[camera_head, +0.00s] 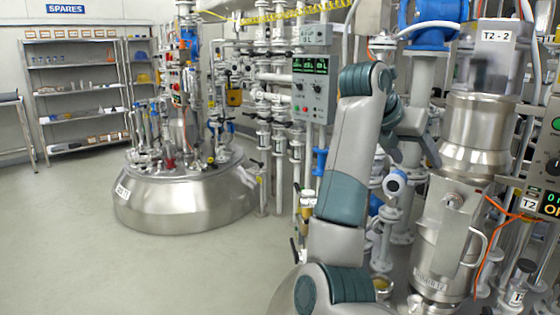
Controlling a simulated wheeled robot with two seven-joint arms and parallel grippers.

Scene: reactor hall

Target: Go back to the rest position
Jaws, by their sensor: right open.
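My right arm rises from the bottom middle, bends at a high elbow and reaches back down behind its forearm. My right gripper (432,157) is at the end of it, small and partly hidden by the arm, in front of the pipes left of the steel vessel marked T2-2 (478,130). It is open, and I see nothing held in it. My left gripper is not in view.
A large domed steel reactor (185,205) with many pipes and valves stands left of centre. A grey control box (313,88) hangs on the pipework near my arm. Shelves (80,85) under a SPARES sign stand at the back left. The floor (70,240) at left is clear.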

